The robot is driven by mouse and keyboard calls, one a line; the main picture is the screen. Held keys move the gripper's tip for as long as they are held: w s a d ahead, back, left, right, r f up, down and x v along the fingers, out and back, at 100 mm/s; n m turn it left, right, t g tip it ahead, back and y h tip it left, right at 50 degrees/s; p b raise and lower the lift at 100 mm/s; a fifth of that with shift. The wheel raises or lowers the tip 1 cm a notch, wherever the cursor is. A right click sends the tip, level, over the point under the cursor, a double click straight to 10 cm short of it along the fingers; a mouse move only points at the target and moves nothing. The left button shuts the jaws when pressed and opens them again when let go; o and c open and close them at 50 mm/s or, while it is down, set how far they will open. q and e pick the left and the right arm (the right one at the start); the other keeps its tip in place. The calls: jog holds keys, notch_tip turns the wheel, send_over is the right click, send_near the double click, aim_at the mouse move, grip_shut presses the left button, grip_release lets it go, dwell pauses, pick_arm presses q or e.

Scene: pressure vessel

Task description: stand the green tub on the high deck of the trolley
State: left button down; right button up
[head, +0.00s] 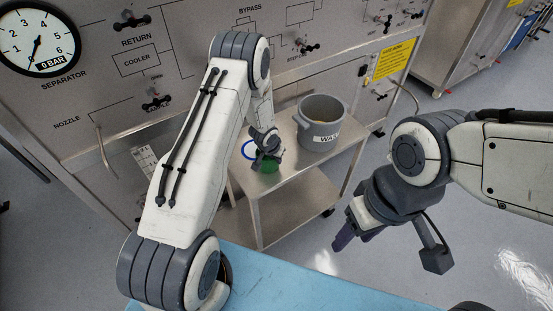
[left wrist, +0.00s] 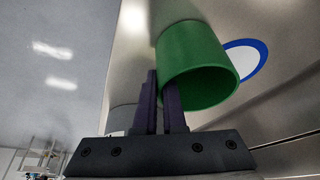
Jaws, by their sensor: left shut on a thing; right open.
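The green tub (head: 268,166) shows small and partly hidden under my left gripper (head: 261,158), over the left end of the trolley's high deck (head: 290,165). In the left wrist view, the green tub (left wrist: 200,65) has its open mouth towards the camera. My left gripper (left wrist: 162,105) is shut on the tub's wall with its purple fingers. A blue ring mark (head: 248,149) on the deck lies beside the tub and also shows in the left wrist view (left wrist: 262,55). I cannot tell whether the tub touches the deck. My right gripper (head: 350,238) is open and empty, right of the trolley.
A grey pot (head: 322,125) with a partly hidden label stands on the deck, right of the tub. The panel (head: 120,70) with gauge and valves rises behind the trolley. A blue surface (head: 270,280) lies in front. Open floor is at the right.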

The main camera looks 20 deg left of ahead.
pick_arm(q)
jog(key=c, duration=1.4)
grip_release()
jog(key=shift+f, duration=0.15)
jog(key=o, duration=0.4)
